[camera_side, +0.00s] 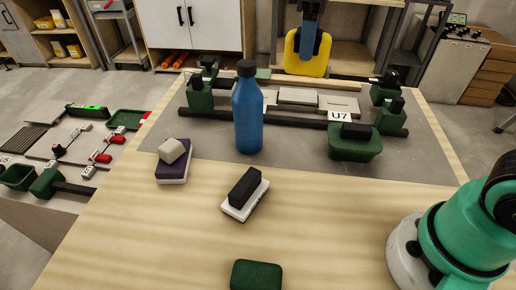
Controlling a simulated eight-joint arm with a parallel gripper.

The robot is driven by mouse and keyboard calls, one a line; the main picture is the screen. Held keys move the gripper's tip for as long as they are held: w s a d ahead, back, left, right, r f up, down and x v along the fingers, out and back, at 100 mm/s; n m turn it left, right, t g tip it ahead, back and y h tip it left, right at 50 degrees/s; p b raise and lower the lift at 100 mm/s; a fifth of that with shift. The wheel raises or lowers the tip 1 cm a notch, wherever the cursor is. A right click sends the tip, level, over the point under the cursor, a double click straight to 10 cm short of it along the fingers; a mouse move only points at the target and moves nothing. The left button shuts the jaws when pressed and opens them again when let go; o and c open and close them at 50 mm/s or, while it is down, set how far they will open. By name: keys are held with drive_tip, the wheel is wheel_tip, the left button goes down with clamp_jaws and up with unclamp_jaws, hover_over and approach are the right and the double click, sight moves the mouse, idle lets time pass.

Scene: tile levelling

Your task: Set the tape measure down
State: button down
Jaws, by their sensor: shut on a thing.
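I cannot make out a tape measure with certainty anywhere in the picture. A dark green rounded block (257,275) lies on the wooden table at the bottom edge, partly cut off. I cannot tell what it is.
A blue bottle (248,115) stands upright mid-table. A black-topped white block (245,194) and a purple block (172,170) with a grey piece on top lie nearer. Bare wood (335,220) is clear right of centre.

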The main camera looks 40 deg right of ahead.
drive_tip(key=shift+s+a+r+n, duration=0.15)
drive_tip(key=shift+s+r+n, duration=0.15)
drive_tip(key=shift+n, duration=0.3)
drive_tip(key=shift+f+n, duration=0.1)
drive_tip(key=shift+n, duration=0.2)
hover_over(294, 157)
wheel_tip(294, 157, down, 19)
drive_tip(key=shift+f, duration=0.15)
drive_tip(key=shift+f, duration=0.15)
drive_tip(key=shift+c, duration=1.6)
unclamp_jaws()
